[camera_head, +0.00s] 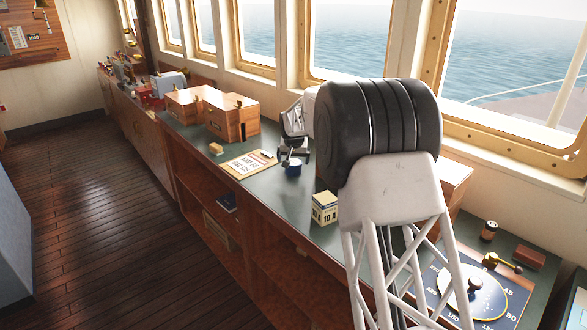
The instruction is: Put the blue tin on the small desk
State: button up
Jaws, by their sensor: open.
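The blue tin (293,168) is a small dark blue cylinder standing on the green top of the long wooden counter (190,130), beside a clipboard. My gripper (293,157) is small in view, right at the tin and just above it. Its jaws are open. I cannot tell whether the fingers are around the tin or touching it. My own arm covers much of the right side. I cannot make out a small desk with certainty.
A clipboard (247,164), a yellow-white block calendar (324,208) and wooden boxes (231,117) sit on the counter. A chart instrument (474,290) lies at the lower right. A blue-grey block (10,240) stands at the left edge. The wooden floor (95,215) between is clear.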

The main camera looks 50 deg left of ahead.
aim_at(294, 163)
jog(key=shift+f, duration=0.1)
dwell(0.3)
jog(key=shift+x, duration=2.45)
jog(key=shift+w, duration=0.1)
jog(key=c, duration=1.1)
jog(key=shift+o, duration=0.2)
jog(key=shift+r, duration=1.75)
jog(key=shift+d+r, duration=0.15)
jog(key=shift+s+d+r, duration=0.2)
jog(key=shift+s+d, duration=1.25)
jog(key=shift+d, duration=0.75)
jog(key=shift+s+d+r, duration=0.2)
jog(key=shift+s+d, duration=1.2)
jog(key=shift+d, duration=0.75)
jog(key=shift+s+d+r, duration=0.2)
jog(key=shift+s+d, duration=1.25)
jog(key=shift+d, duration=0.75)
